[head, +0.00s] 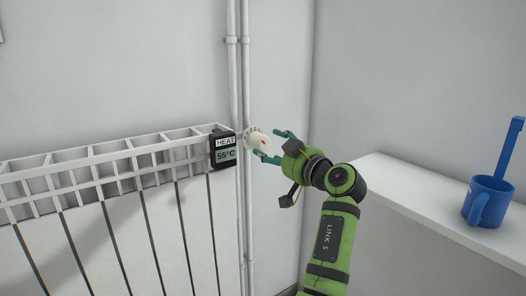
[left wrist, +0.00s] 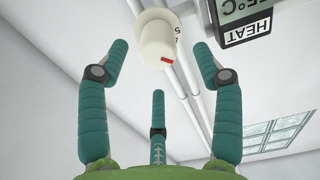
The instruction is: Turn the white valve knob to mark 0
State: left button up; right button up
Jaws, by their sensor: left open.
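The white valve knob (head: 257,139) sits at the right end of the radiator, beside the pipes, and bears a red mark. It also shows in the left wrist view (left wrist: 155,40), with its red mark towards me and part of a digit, perhaps a 5, at its right edge. The number under the mark cannot be read. My left gripper (head: 274,146) is open just right of the knob, its teal fingers pointing at it. In the left wrist view the fingers (left wrist: 160,62) are spread, with the knob ahead between the side fingertips, apparently untouched. My right gripper is not in view.
A black display (head: 224,149) reading HEAT 55°C hangs just left of the knob, on the white radiator (head: 160,215). Vertical white pipes (head: 246,70) run behind the knob. A white shelf (head: 405,190) at right bears a blue mug (head: 487,200) with a blue stick-like thing above it.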

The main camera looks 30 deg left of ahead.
aim_at(266, 145)
pick_arm(q)
jog(key=x, duration=0.5)
jog(key=shift+w, duration=0.15)
jog(key=c, duration=1.1)
